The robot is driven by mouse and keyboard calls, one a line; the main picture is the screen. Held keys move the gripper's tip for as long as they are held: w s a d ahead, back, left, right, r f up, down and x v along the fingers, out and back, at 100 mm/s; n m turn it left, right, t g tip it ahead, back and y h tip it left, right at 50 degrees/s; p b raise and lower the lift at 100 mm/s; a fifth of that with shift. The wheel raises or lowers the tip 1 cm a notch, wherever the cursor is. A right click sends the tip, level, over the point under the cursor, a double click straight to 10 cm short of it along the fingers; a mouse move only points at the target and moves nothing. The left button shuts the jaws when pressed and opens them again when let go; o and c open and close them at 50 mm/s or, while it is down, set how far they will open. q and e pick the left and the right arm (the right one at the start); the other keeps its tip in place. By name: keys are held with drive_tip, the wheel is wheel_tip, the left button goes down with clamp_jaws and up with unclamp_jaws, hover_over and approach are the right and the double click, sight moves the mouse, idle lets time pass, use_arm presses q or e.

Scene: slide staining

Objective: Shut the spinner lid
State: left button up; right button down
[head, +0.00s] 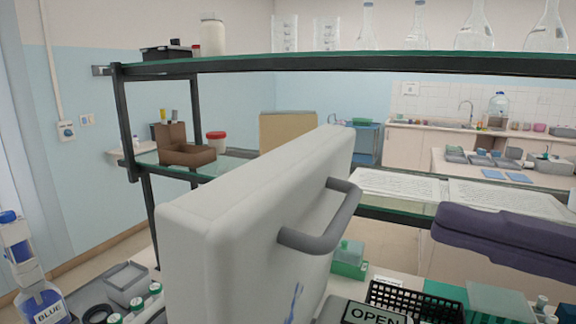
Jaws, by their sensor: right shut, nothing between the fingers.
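The spinner lid (235,235) is a large pale grey-white panel that stands raised on edge in the middle of the head view, close to the camera. Its grey bar handle (318,240) sticks out on the right face. The spinner's body below it is outside the frame or hidden. My right gripper (455,228), dark purple-grey, comes in from the right edge. It is shut and empty, to the right of the handle and apart from it. My left gripper is not in view.
A glass-shelved rack (300,62) stands behind the lid, with flasks and beakers on top. An OPEN sign (375,314), a black basket (415,299) and a green box (348,262) lie at lower right. A BLUE bottle (42,300) stands at lower left.

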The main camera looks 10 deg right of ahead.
sight(295, 181)
drive_tip(key=p+x, duration=0.5)
drive_tip(key=x, duration=0.5)
